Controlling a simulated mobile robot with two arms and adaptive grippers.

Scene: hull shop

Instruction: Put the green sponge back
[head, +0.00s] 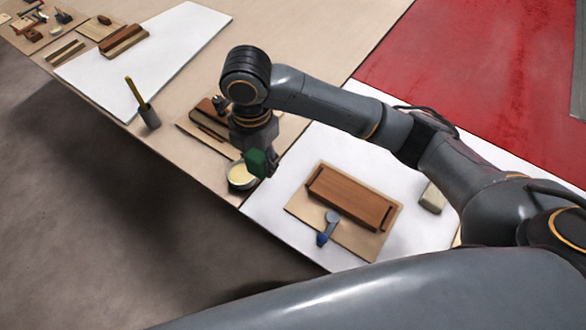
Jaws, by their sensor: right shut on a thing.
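The green sponge (256,162) is a small dark green block. My right gripper (262,164) is shut on it, reaching down from the arm that comes in from the right. The sponge shows just over the rim of a round dish (241,182) with pale yellow contents, near the bench's front edge. I cannot tell whether the sponge touches the dish. My left gripper is not in view.
To the right, a brown wooden block (350,197) and a blue-handled tool (328,228) lie on a tan board (296,206) on a white sheet. A pale block (433,196) lies beyond.

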